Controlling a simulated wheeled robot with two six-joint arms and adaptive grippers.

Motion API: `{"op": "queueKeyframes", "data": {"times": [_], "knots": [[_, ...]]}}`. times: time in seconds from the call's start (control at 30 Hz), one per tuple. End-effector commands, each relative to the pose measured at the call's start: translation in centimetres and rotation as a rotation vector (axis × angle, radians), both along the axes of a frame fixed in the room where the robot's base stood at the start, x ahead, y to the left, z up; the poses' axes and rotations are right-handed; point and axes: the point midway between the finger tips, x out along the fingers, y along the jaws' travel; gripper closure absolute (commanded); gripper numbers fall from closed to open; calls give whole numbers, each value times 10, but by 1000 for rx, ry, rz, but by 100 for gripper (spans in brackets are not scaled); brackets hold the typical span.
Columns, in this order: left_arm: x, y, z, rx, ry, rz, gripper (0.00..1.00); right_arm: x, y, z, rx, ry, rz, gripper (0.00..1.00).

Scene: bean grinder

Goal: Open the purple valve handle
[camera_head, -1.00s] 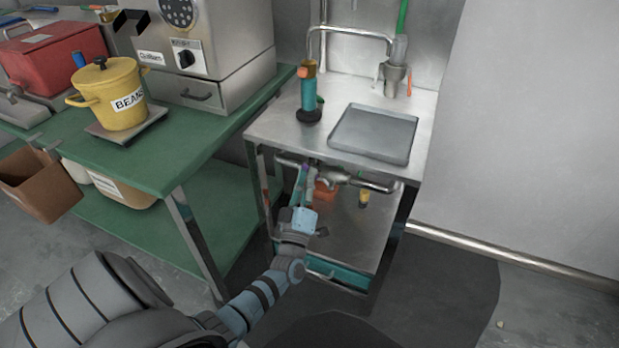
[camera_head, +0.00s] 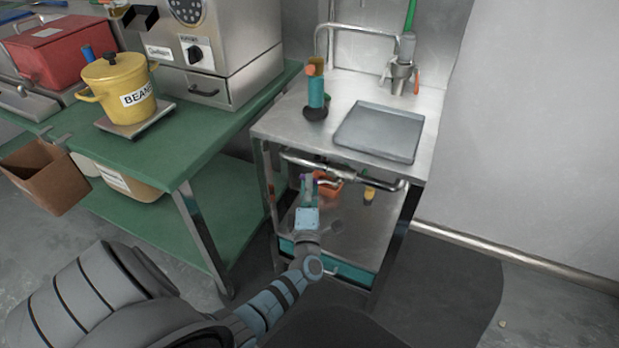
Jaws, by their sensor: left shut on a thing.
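My left gripper (camera_head: 307,186) reaches under the steel sink counter, with its fingers at the pipework. It is shut on the purple valve handle (camera_head: 317,175), of which only a small purple patch shows at the fingertips. The fingers hide most of the handle, so its exact angle is hard to tell. The metal drain pipe (camera_head: 380,182) runs below the counter just behind and right of the fingers. My right gripper is not in view.
The sink counter (camera_head: 285,122) carries a grey tray and a teal-and-orange tool (camera_head: 316,93). Its legs flank the arm. An orange object (camera_head: 328,188) and a yellow one (camera_head: 369,192) are underneath. A green table (camera_head: 165,150) with a yellow bean pot (camera_head: 118,88) stands left.

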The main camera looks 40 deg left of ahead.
Motion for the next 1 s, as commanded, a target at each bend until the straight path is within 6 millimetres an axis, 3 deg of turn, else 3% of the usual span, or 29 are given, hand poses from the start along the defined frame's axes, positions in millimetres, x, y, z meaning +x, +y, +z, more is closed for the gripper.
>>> {"op": "queueKeyframes", "data": {"times": [0.5, 0.53, 0.63, 1.0], "knots": [[-1, 0, -3, -24, -4, 0, 100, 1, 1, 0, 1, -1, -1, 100], [0, 0, -3, -24, -4, 0, 85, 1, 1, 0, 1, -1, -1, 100], [0, 0, -2, -23, -3, 1, 69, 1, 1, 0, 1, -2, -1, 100], [-6, -5, -4, -22, -4, 0, 68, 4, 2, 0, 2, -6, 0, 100]]}}
